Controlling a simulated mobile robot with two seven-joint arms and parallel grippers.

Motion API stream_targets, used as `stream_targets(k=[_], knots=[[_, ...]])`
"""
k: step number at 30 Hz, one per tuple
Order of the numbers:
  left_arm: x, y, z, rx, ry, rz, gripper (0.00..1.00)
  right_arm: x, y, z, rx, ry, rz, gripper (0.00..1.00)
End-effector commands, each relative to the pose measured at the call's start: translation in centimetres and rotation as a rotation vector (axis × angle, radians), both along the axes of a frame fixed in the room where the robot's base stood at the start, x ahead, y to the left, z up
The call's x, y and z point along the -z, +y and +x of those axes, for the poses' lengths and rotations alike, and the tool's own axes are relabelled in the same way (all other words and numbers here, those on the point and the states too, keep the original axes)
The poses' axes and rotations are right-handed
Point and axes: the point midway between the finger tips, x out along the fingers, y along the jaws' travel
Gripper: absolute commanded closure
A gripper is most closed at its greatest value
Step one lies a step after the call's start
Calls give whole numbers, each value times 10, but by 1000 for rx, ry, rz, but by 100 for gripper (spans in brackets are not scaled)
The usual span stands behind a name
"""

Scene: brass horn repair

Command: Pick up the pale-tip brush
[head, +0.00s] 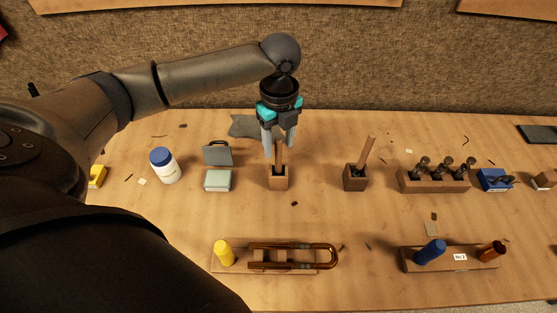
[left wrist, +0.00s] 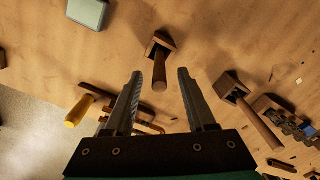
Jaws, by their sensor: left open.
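Two wooden-handled brushes stand in small wooden block holders; their tips are hidden in the holders, so I cannot tell which is pale. The middle brush (head: 279,160) is in the middle holder (head: 278,183). The other brush (head: 367,149) leans in the right holder (head: 355,178). My left gripper (head: 278,150) is open and points down over the middle brush. In the left wrist view the handle end of the middle brush (left wrist: 159,76) shows between the open fingers (left wrist: 159,72), with no clear contact. My right gripper is out of view.
A white jar with blue lid (head: 164,166) and a grey open case (head: 218,180) stand left. A rack of dark tools (head: 434,181) and a blue box (head: 493,180) stand right. Brass tubing on a wooden fixture (head: 292,256) and a second fixture (head: 450,259) lie in front.

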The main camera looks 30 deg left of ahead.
Motion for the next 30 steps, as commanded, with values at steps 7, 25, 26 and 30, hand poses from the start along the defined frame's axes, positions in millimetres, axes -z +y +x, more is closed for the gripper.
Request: stream_targets(k=[7, 25, 26, 30], knots=[[24, 1, -1, -1, 3, 0, 44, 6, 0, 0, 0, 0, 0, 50], [52, 1, -1, 0, -1, 0, 63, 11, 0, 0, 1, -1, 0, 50], [52, 1, -1, 0, -1, 0, 67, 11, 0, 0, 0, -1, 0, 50], [52, 1, -1, 0, -1, 0, 82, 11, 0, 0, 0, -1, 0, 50]])
